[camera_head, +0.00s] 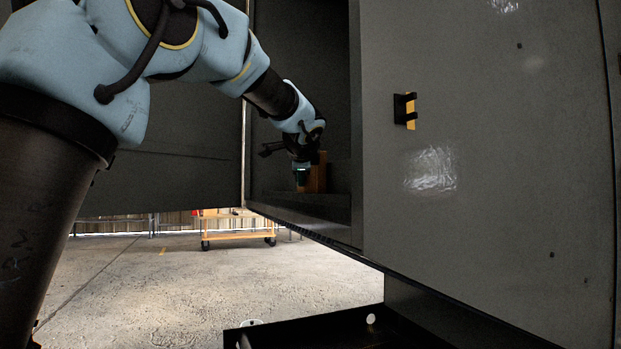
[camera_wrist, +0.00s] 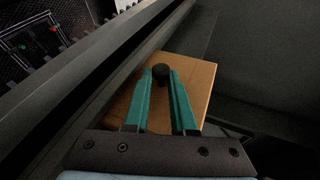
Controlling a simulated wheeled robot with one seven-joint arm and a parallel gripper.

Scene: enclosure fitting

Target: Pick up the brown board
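The brown board (camera_wrist: 190,75) is a flat tan-brown panel with a black knob (camera_wrist: 160,71) on its face. In the head view the board (camera_head: 318,172) stands upright on the floor of the enclosure compartment, partly hidden by my wrist. My gripper (camera_wrist: 160,76) has two green fingers pointing at the board, one on each side of the knob at their tips. The fingers look very close to the knob, but I cannot tell whether they press on it. In the head view my gripper (camera_head: 301,178) is inside the compartment, in front of the board.
The grey enclosure (camera_head: 490,190) fills the right side, with a black and yellow catch (camera_head: 404,110) on its panel. The compartment's lower lip (camera_head: 310,215) runs below my gripper. A yellow cart (camera_head: 237,228) stands in the background on open concrete floor.

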